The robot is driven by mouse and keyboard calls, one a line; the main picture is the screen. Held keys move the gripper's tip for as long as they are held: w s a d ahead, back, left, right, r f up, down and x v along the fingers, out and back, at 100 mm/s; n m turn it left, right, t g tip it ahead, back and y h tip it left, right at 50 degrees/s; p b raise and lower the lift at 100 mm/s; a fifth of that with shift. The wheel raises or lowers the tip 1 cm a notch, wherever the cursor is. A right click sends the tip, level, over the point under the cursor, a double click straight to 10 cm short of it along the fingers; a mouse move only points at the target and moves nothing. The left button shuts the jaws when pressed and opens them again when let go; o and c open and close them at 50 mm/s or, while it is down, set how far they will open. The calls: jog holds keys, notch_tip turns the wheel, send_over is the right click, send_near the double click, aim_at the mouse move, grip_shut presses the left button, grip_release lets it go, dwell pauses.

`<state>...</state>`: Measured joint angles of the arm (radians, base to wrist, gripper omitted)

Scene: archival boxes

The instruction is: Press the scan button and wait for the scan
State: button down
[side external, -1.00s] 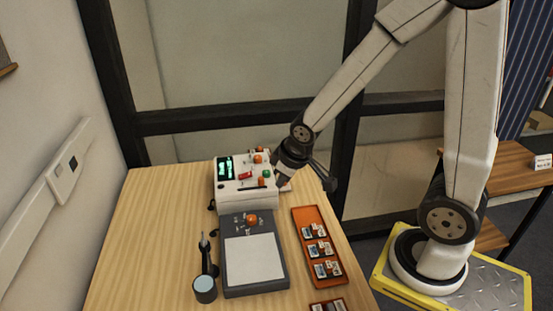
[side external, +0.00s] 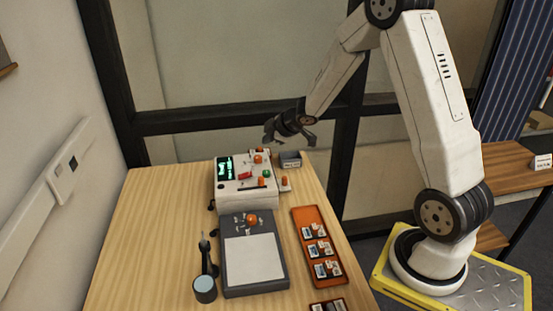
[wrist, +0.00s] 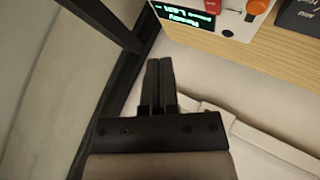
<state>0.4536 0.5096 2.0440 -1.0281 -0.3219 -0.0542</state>
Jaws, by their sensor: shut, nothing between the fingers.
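A white scanner console (side external: 246,198) stands at the back of the table. Its top carries a dark display with green text (side external: 224,168), a red switch (side external: 245,175), a green button (side external: 266,173) and orange knobs. An orange button (side external: 285,181) sits on a small white base at the console's right side. I cannot tell which control is the scan button. My gripper (side external: 270,137) is above and behind the console, apart from it.
A grey scan bed (side external: 254,258) with a white sheet lies before the console. An orange tray (side external: 335,283) with several labelled items is to its right. A small grey box (side external: 290,161) stands behind. A black lamp-like stand (side external: 205,288) is front left. The table's left side is clear.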

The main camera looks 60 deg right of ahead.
aim_at(269, 173)
jog(key=shift+d+f, duration=0.1)
jog(key=shift+f, duration=0.05)
dwell(0.4)
jog(key=shift+f, duration=4.3)
jog(key=shift+f, duration=0.85)
jog(key=shift+r, duration=0.85)
jog(key=shift+r, duration=0.1)
jog(key=shift+r, duration=2.45)
